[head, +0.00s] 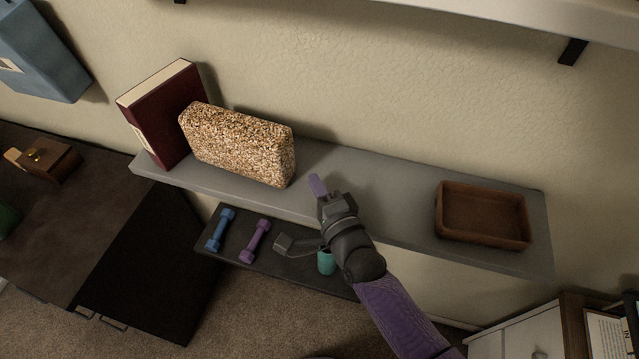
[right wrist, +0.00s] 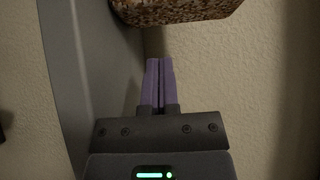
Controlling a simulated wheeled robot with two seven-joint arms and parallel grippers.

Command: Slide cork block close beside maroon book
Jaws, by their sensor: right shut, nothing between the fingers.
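The speckled cork block (head: 238,146) stands on the grey wall shelf (head: 380,185). The maroon book (head: 165,116) stands upright at the shelf's left end. The block's left end is right beside the book and overlaps it in the head view; I cannot tell whether they touch. My right gripper (head: 316,186) is shut and empty, just right of the block's right end. In the right wrist view, its purple fingers (right wrist: 159,82) are together, with the block's end (right wrist: 175,10) a little beyond the tips. My left gripper is not in view.
A brown tray (head: 485,215) sits at the shelf's right end. A lower dark shelf (head: 285,268) holds a blue dumbbell (head: 220,230), a purple dumbbell (head: 255,241) and a teal cup (head: 326,262). The upper shelf between my gripper and the tray is clear.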

